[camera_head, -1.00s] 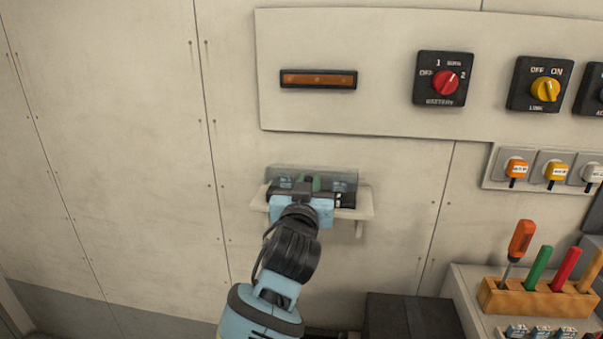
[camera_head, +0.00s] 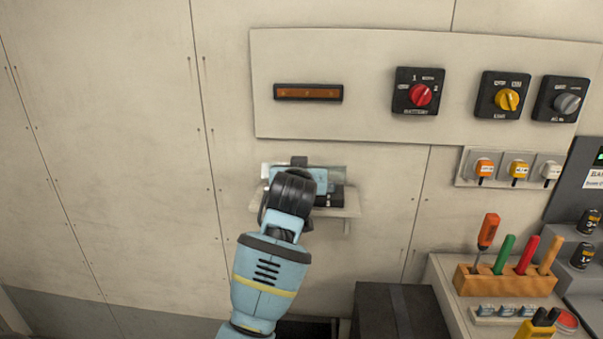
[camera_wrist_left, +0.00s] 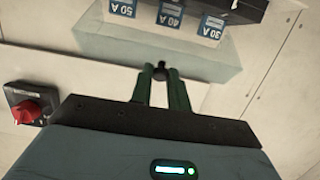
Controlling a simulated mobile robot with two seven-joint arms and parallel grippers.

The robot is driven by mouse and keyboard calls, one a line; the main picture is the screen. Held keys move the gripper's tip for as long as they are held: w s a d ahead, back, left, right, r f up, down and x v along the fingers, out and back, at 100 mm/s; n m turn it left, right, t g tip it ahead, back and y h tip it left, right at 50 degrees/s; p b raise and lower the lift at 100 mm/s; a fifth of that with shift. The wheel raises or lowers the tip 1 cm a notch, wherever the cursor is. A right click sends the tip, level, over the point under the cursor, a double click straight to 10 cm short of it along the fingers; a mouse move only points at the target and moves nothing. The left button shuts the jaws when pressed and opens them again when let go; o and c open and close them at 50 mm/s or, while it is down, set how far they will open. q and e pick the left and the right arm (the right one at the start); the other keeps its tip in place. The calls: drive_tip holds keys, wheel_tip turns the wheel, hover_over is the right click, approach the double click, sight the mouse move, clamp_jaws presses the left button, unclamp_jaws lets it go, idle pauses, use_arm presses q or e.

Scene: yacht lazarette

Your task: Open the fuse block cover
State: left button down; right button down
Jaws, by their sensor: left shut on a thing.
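The fuse block (camera_head: 337,200) sits on a small pale wall shelf (camera_head: 352,211). Its clear cover (camera_head: 338,172) appears lifted above the block in the head view, partly hidden behind my wrist. In the left wrist view, the clear cover (camera_wrist_left: 100,45) reaches from the fuses toward my fingers; labels read 50 A, 40 A and 30 A, upside down. My left gripper (camera_wrist_left: 160,82) has its green fingers shut on the cover's small dark knob (camera_wrist_left: 160,70). In the head view, my left fingertips are hidden. My right gripper is not in view.
Above is a panel with a red battery switch (camera_head: 420,95) and a yellow switch (camera_head: 507,100). Plugs (camera_head: 517,169) hang at the right. A wooden tool block (camera_head: 505,281) stands on the lower right bench. The wall at left is clear.

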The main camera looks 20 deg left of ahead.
use_arm(q)
drive_tip(key=c, duration=1.3)
unclamp_jaws()
drive_tip(key=shift+c, duration=0.2)
drive_tip(key=v, duration=0.7)
drive_tip(key=shift+s, duration=0.35)
drive_tip(key=shift+d+r, duration=0.1)
